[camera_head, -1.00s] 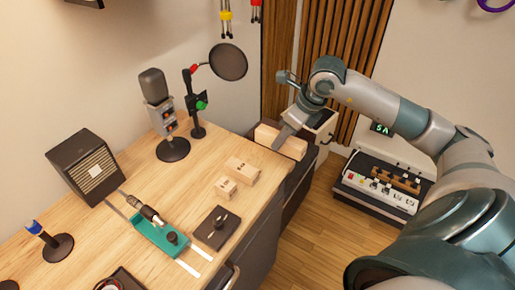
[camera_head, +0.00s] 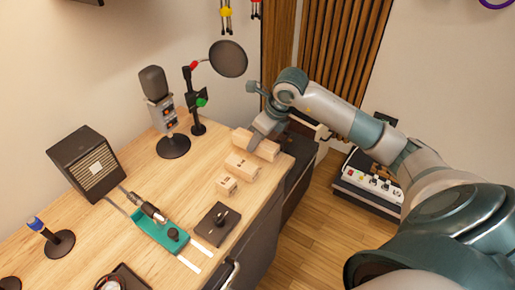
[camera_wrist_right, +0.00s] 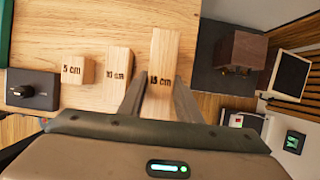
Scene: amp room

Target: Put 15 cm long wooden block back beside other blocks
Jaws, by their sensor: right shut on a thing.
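The long wooden block (camera_head: 267,150), marked 15 cm in the right wrist view (camera_wrist_right: 164,55), is between the fingers of my right gripper (camera_head: 257,135). My right gripper is shut on it over the far right part of the wooden desk. The 10 cm block (camera_head: 243,166) and the 5 cm block (camera_head: 227,185) sit on the desk in front of it. In the right wrist view the 10 cm block (camera_wrist_right: 118,68) and 5 cm block (camera_wrist_right: 77,70) stand in a row to its left. I cannot tell whether the long block touches the desk. My left gripper is not in view.
A microphone (camera_head: 158,105) and a pop filter (camera_head: 228,59) stand behind the blocks. A dark box with a knob (camera_head: 217,225) and a teal holder (camera_head: 160,233) lie nearer on the desk. The desk's right edge is close to the blocks.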

